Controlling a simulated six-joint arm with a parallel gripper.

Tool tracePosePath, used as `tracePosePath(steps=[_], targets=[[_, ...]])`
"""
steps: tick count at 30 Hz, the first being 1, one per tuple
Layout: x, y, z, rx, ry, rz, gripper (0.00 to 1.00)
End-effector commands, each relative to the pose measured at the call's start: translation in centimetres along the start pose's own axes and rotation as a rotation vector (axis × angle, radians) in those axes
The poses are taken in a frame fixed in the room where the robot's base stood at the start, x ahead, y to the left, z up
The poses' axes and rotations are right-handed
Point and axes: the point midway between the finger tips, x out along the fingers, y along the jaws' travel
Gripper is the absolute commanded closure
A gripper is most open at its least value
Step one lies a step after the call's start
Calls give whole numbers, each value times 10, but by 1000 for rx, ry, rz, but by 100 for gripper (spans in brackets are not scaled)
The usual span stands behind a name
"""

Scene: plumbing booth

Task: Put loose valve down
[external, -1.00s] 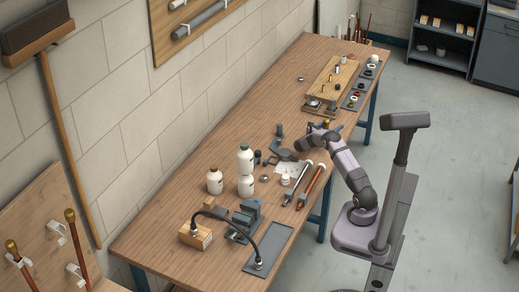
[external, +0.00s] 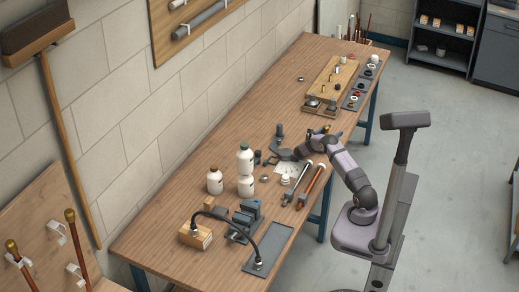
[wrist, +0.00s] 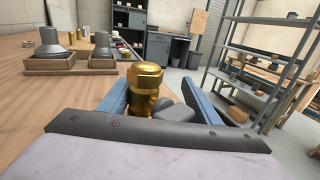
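The loose valve (wrist: 147,88) is brass, with a hex top, and stands upright between the blue fingers of my gripper (wrist: 160,100) in the wrist view. A grey rounded part (wrist: 178,111) sits against its right side. Together they fill most of the gap, so my gripper appears shut on the valve, though the contact is partly hidden. In the external view my gripper (external: 325,129) is low over the workbench (external: 170,222) near its right edge, and the valve is too small there to make out well.
Beyond my gripper is a wooden board with fittings (external: 331,80) and a dark parts tray (external: 361,84). Nearer lie two long tools (external: 312,186), white bottles (external: 245,160) and a vise (external: 245,220). In the wrist view two grey fittings (wrist: 103,52) sit in wooden holders at left.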

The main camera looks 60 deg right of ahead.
Motion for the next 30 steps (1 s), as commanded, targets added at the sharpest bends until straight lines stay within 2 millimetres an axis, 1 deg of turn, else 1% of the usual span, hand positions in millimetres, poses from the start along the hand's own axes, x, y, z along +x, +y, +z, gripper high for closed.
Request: tracePosePath(steps=[1,2,10,15,17,27,30], targets=[[0,0,0,0,1,0,30],[0,0,0,-1,1,0,25],[0,0,0,-1,1,0,25],[-2,0,4,-1,1,1,25],[-9,1,2,-1,1,3,25],[-56,1,2,0,1,3,25],[-66,1,2,0,1,2,25]])
